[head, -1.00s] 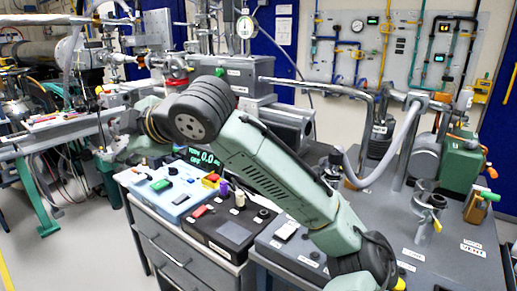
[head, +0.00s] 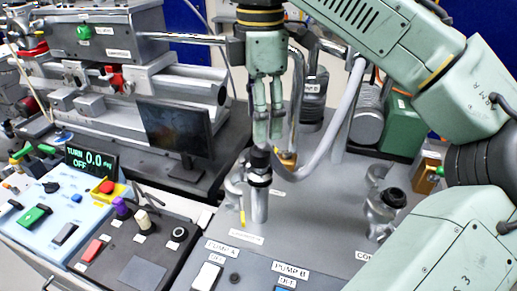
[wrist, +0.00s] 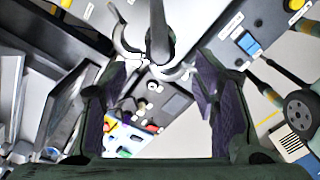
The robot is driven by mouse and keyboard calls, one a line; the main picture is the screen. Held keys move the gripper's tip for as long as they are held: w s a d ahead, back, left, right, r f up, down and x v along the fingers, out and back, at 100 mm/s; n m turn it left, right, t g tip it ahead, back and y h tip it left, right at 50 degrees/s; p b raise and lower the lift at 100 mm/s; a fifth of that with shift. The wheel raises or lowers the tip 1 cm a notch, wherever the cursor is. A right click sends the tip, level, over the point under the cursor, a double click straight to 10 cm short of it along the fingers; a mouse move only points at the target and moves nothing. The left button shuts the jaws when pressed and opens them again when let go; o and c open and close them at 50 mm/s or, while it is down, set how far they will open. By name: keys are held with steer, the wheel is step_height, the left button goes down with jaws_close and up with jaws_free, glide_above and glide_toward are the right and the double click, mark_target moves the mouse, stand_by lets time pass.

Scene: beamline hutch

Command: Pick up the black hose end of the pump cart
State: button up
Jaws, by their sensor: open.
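The black hose end (head: 260,162) stands upright at the top of a short grey metal post (head: 258,205) on the pump cart's dark grey top. A grey hose (head: 325,158) curves down from the upper right and passes behind this spot; where it joins is hidden. My gripper (head: 268,143) points down just above the black end, fingers apart and nothing visible between them. In the wrist view, the open fingers (wrist: 152,110) frame the view's lower middle. A grey upright cylinder (wrist: 158,35) with a curved metal clamp shows at the top, beyond the fingers; I cannot tell whether they touch.
A second metal fitting with a black cap (head: 393,198) stands to the right. A dark monitor (head: 176,130) is to the left. Pump switch panels (head: 240,268) lie in front, and a green pump body (head: 405,128) stands behind. The cart top between the fittings is clear.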

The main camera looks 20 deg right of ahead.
mark_target(259, 148)
step_height(259, 148, down, 4)
steer(key=shift+s+a, duration=0.1)
steer(key=shift+s, duration=0.05)
step_height(259, 148, down, 6)
steer(key=b, duration=0.4)
steer(key=shift+r+b, duration=0.25)
steer(key=shift+b, duration=0.15)
steer(key=shift+r, duration=0.1)
steer(key=shift+c, duration=0.5)
jaws_close()
